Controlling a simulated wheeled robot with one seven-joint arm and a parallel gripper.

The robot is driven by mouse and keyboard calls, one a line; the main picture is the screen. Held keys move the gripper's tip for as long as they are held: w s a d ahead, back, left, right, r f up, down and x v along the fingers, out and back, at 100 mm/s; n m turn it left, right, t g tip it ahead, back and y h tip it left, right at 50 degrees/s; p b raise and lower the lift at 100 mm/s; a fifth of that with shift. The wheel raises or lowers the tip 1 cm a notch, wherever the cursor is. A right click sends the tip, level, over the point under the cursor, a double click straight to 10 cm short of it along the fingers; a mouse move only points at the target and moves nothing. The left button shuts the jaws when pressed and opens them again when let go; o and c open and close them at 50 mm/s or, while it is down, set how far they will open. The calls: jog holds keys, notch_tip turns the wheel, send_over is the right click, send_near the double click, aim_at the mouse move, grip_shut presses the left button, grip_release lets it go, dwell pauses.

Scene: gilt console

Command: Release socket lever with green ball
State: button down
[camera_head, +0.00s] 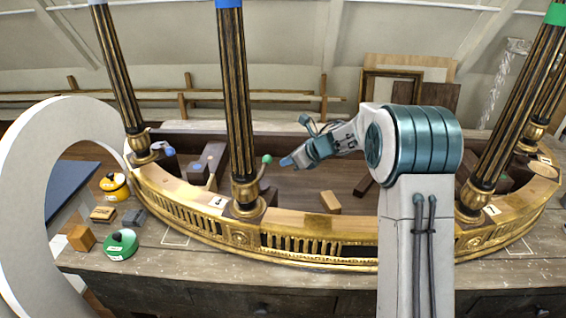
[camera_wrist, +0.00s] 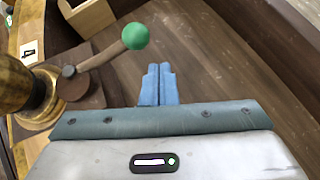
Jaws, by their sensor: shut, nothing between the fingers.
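The green ball (camera_head: 267,158) tops a short lever beside the foot of the dark fluted column (camera_head: 236,100) with a blue band. In the wrist view the green ball (camera_wrist: 135,36) ends a wooden lever arm (camera_wrist: 98,57) pivoted on a brown block beside the gilt column base (camera_wrist: 15,88). My gripper (camera_head: 287,161) is just right of the ball in the head view. Its blue fingers (camera_wrist: 158,72) are shut and empty in the wrist view. The ball appears ahead and slightly left of the fingertips, with a visible gap. Depth between them is hard to judge.
The curved gilt rail (camera_head: 310,245) runs along the front. Inside it, a small wooden block (camera_head: 330,202) lies on the brown floor. Another dark column (camera_head: 515,105) stands at right. A green weight (camera_head: 121,244) and a yellow one (camera_head: 114,186) sit at left.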

jog(key=s+d+r+b, duration=0.1)
jog(key=s+d+r, duration=0.1)
jog(key=d+r, duration=0.3)
jog(key=shift+s+d+r+b, duration=0.15)
jog(key=shift+d+r+b, duration=0.25)
jog(key=shift+d, duration=1.8)
